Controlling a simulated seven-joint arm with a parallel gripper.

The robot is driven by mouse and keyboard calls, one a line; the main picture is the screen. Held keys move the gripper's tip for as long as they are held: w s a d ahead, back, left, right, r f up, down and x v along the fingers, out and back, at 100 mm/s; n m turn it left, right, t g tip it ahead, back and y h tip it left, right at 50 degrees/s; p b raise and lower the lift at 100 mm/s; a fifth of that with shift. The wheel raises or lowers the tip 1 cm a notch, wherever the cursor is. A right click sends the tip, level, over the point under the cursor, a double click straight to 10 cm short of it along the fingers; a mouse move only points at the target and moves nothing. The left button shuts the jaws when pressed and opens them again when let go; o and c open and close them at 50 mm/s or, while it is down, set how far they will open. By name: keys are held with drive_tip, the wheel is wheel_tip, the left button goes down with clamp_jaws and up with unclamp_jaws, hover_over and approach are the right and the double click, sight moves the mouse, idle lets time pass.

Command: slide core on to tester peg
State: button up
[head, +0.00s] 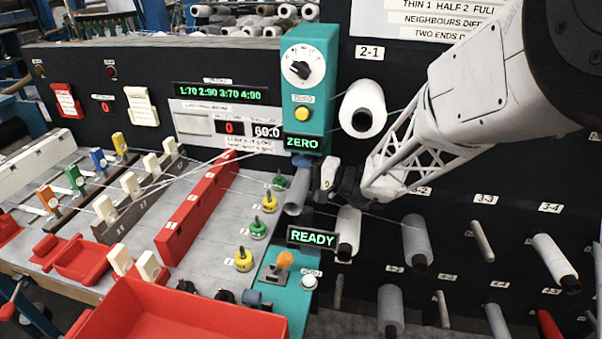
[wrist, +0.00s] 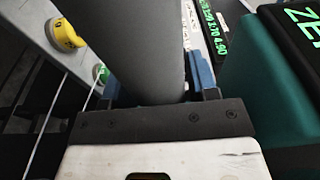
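A plain grey core (head: 296,202) hangs steeply tilted below the teal tester (head: 318,48). My gripper (head: 303,178) comes in from the right at the core's upper part. In the wrist view the core (wrist: 142,45) lies between the two blue finger pads of my gripper (wrist: 157,86), which are closed on its sides. The tester's display reads ZERO (head: 302,143). I cannot make out a bare tester peg for certain. The core's far end is out of the wrist view.
The READY display (head: 312,237) is close below right of the core. Yellow and green knobs (head: 258,229) stand left of it. White and grey spools (head: 362,108) stick out from the black panel at right. A red bin (head: 185,312) is at the front.

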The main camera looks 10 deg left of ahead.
drive_tip(key=o, duration=0.3)
drive_tip(key=shift+d, duration=0.1)
drive_tip(key=s+d, duration=0.1)
drive_tip(key=d, duration=0.6)
drive_tip(key=shift+d, duration=0.3)
idle(0.8)
